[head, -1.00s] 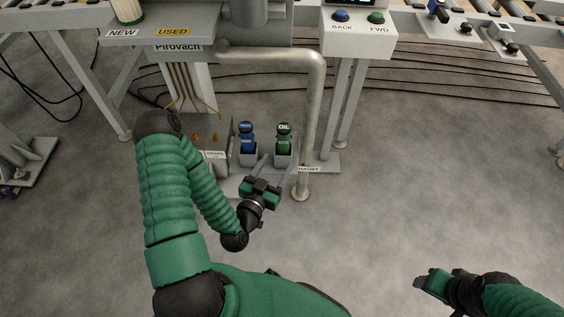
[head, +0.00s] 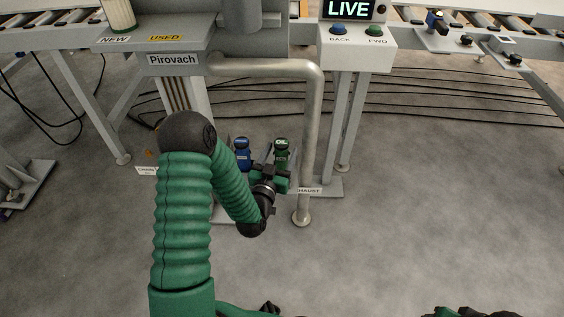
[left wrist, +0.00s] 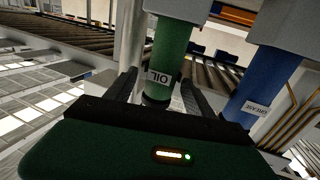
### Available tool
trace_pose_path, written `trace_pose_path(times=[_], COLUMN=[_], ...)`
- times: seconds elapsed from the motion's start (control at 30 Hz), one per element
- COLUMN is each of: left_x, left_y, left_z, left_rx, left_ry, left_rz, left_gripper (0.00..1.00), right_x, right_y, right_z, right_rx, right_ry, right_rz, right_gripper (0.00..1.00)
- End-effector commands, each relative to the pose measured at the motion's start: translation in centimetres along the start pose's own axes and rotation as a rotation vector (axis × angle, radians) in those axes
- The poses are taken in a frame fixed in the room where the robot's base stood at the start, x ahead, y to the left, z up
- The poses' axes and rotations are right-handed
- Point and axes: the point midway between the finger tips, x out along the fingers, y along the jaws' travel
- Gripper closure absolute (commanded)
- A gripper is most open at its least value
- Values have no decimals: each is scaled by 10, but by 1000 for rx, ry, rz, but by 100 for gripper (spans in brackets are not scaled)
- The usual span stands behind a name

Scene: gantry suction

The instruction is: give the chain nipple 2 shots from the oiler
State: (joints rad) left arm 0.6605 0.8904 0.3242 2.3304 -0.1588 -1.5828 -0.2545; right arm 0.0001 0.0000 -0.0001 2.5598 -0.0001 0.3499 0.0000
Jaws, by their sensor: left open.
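The oiler, a green can labelled OIL (head: 282,150), stands upright at the foot of the machine in the head view. My left gripper (head: 271,181) is open just in front of it. In the left wrist view the green oiler (left wrist: 170,55) shows between the two dark fingers, its label upside down; I cannot tell whether they touch it. A small brass fitting (head: 148,154) shows above a white tag left of my arm; the tag is too small to read, so I cannot tell whether this is the chain nipple. My right gripper (head: 460,312) is barely in view at the bottom edge.
A blue grease can (head: 242,152) stands left of the oiler and shows in the left wrist view (left wrist: 265,90). A thick grey exhaust pipe (head: 311,130) comes down close on the right. The Pirovach machine overhangs behind. The floor (head: 430,210) to the right is clear.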

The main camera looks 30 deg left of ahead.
Motion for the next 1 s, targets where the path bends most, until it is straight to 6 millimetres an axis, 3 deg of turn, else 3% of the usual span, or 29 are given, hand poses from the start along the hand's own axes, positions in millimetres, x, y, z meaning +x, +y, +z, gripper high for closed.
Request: trace_pose_path(times=[0.1, 0.23, 0.5, 0.9, 1.0], left_x=[22, 42, 47, 46, 46], left_y=[-1, 0, 0, 0, 0], left_z=[6, 4, 1, 2, 2], left_rx=[1, 0, 0, 1, 1], left_ry=[6, 2, 0, 0, 0], left_rz=[-2, -2, 0, 0, 0], left_gripper=[38, 38, 39, 91, 100], right_x=[20, 26, 24, 24, 24], right_y=[0, 0, 0, 0, 0], right_z=[5, 6, 6, 6, 6], right_rx=[0, 0, 0, 0, 0], right_ry=[0, 0, 0, 0, 0], right_rz=[0, 0, 0, 0, 0], right_gripper=[42, 42, 42, 42, 42])
